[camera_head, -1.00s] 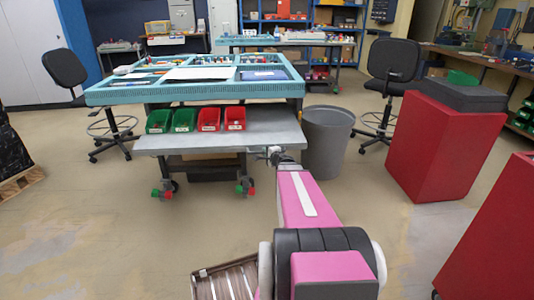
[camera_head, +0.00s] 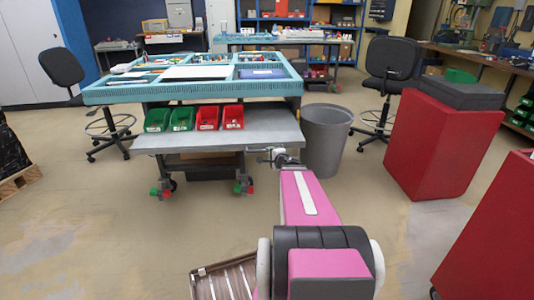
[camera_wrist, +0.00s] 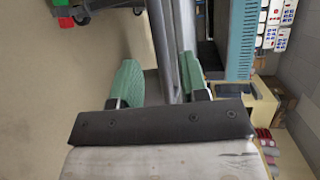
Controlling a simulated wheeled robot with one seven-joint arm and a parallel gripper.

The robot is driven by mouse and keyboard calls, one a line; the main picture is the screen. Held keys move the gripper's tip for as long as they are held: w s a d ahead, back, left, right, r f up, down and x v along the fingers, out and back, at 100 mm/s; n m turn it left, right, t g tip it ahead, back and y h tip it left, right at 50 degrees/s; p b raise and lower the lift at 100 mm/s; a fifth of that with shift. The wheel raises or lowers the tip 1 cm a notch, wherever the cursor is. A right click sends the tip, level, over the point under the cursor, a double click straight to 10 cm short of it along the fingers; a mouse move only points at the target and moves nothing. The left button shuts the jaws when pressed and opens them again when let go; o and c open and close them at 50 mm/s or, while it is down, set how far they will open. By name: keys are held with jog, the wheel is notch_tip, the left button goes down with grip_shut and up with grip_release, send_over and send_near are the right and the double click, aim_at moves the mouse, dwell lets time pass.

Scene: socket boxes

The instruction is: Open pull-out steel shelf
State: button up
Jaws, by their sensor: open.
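The grey pull-out steel shelf (camera_head: 225,142) sits under the teal-topped workbench (camera_head: 195,94) and sticks out beyond its front. My gripper (camera_head: 274,157) is at the shelf's front edge, near its right corner. In the wrist view, my gripper (camera_wrist: 161,82) shows two green finger pads spread apart. The grey shelf edge (camera_wrist: 164,50) runs into the space between them. The fingers look open, and I cannot tell whether either pad touches the edge.
Red and green bins (camera_head: 182,119) stand on the shelf. A grey trash can (camera_head: 325,142) is close to its right. A red cabinet (camera_head: 440,143) stands further right, and stools flank the bench. The floor in front on the left is clear.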

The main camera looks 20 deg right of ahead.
jog(key=v, duration=0.5)
jog(key=shift+s, duration=0.15)
jog(key=s+a+f+n+g+y, duration=0.2)
jog(key=a+f+n+g, duration=0.15)
jog(key=a+n, duration=0.4)
jog(key=s+a+f+n+g+y, duration=0.25)
jog(key=a+n+g, duration=0.2)
jog(key=a, duration=0.65)
jog(key=s+a+f+n+g+h, duration=0.2)
jog(key=s+f+n+g+h, duration=0.2)
jog(key=s+n+g+h, duration=0.1)
jog(key=shift+s+a+n+g+h, duration=0.35)
jog(key=shift+s+g+h, duration=0.4)
jog(key=shift+s+g, duration=0.6)
